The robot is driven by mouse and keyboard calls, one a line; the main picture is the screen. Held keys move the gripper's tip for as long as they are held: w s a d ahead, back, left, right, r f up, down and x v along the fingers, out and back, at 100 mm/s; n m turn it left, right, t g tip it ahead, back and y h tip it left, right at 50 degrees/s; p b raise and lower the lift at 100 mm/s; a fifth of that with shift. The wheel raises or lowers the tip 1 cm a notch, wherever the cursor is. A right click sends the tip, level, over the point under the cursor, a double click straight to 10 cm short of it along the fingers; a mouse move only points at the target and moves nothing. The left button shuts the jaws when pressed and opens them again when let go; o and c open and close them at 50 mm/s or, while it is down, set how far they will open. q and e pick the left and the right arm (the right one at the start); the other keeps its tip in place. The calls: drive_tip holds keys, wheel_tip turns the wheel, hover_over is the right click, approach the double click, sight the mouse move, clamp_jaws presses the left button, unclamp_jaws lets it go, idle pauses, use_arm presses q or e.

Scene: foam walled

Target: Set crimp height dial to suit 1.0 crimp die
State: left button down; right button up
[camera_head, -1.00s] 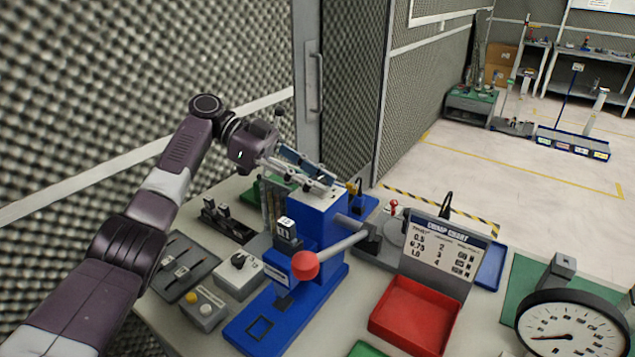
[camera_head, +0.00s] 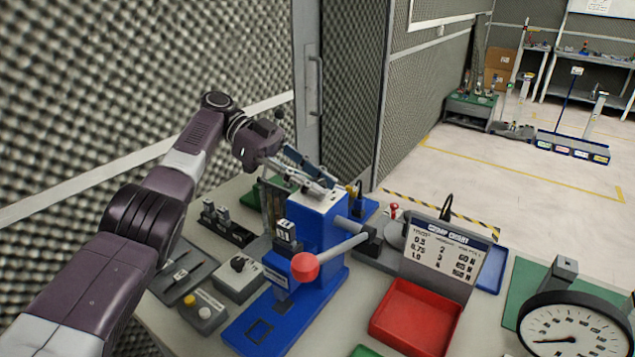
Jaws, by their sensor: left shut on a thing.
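My left gripper (camera_head: 322,183) is at the top of the blue crimp press (camera_head: 318,232), its fingers closed low over the press head. It is shut on a small part there, seemingly the crimp height dial, which the fingers hide; its setting cannot be read. A die block with white marks (camera_head: 286,233) sits at the front of the press. The crimp chart (camera_head: 446,250) stands upright to the right, with rows for 0.5, 0.75 and 1.0; its other columns are hard to read. My right gripper is not in view.
The press lever with its red ball (camera_head: 305,266) sticks out in front. A grey box with a black knob (camera_head: 238,278) and a button box (camera_head: 200,312) stand left. A red tray (camera_head: 416,318) and a round gauge (camera_head: 574,330) are on the right.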

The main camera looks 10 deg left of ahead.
use_arm(q)
drive_tip(key=shift+f, duration=0.2)
drive_tip(key=c, duration=1.6)
unclamp_jaws()
drive_tip(key=shift+r, duration=0.1)
drive_tip(key=shift+a+n+t+p, duration=0.1)
drive_tip(key=shift+n+t+p, duration=0.45)
drive_tip(key=shift+n+t, duration=0.65)
